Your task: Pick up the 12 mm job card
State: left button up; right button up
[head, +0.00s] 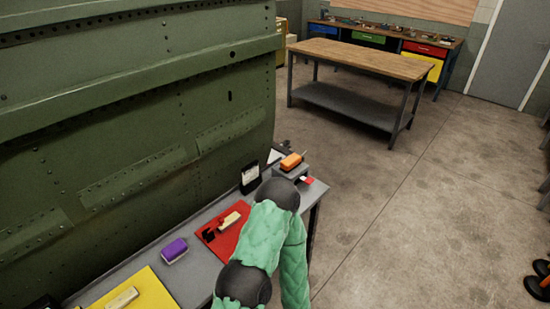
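I cannot pick out the 12 mm job card for sure, as no lettering is readable. A small dark upright piece with a white face (250,175) stands on the grey bench (200,262) against the green fuselage skin. A pale, tilted, card-like piece (276,155) is just behind it, near the bench's far end. One of my arms, in a green sleeve with dark joints, bends over the bench's right side and hides part of it. No gripper fingers of mine show, and nothing held can be seen.
The bench bears a red mat (227,239) with a pale block, a purple block (174,250), a yellow mat (151,284) and an orange item (291,161). The large green fuselage panel (130,110) walls the left.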

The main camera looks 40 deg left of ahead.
aim_at(250, 172)
jog(key=i+u, duration=0.1)
jog(key=i, duration=0.8)
jog(key=i+l+u, duration=0.1)
jog(key=i, duration=0.8)
jog(key=i+l+u, duration=0.15)
jog(key=u, duration=1.85)
